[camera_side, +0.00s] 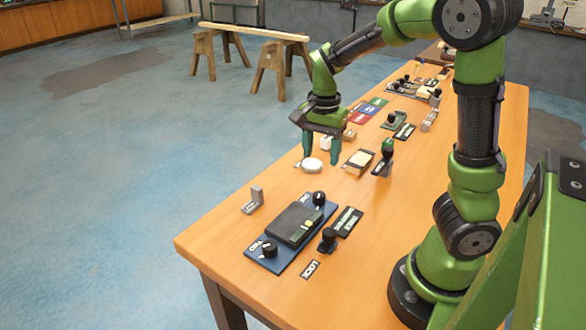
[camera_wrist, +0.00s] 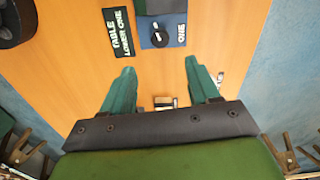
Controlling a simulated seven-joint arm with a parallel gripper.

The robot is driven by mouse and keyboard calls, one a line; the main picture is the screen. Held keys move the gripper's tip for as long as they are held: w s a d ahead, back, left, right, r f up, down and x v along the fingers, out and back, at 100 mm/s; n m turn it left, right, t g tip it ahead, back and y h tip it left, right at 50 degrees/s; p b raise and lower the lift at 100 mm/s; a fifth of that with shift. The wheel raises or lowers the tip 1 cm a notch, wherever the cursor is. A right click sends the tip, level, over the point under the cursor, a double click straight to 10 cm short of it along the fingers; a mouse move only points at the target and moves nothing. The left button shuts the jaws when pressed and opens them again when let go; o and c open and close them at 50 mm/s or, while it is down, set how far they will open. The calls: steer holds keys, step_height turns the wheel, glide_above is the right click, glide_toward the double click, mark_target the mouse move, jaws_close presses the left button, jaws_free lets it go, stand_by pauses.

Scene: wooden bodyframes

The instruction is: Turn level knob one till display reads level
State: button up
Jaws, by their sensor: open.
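A blue panel (camera_side: 262,254) lies near the front end of the wooden table and carries a dark display box (camera_side: 294,226). The black knob (camera_side: 319,198) at the panel's far end is level knob one; in the wrist view this knob (camera_wrist: 160,36) sits beside the label ONE. A second black knob (camera_side: 269,249) is at the panel's near end, beside the label TWO. The display's reading cannot be made out. My gripper (camera_side: 320,159) is open and empty, above the table beyond knob one. In the wrist view its fingers (camera_wrist: 160,68) are spread below the knob.
A black knob on a stand (camera_side: 328,240) and a black label (camera_side: 347,221) are right of the panel. A grey bracket (camera_side: 254,200) stands to its left. Several other fixtures line the table's far part.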

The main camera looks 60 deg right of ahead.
mark_target(319, 195)
step_height(319, 195, down, 13)
steer(key=shift+r, duration=0.1)
stand_by(0.3)
steer(key=c, duration=1)
steer(key=shift+n, duration=1.8)
steer(key=shift+c, duration=0.2)
steer(key=o, duration=1)
steer(key=shift+o, duration=0.2)
steer(key=shift+r, duration=0.15)
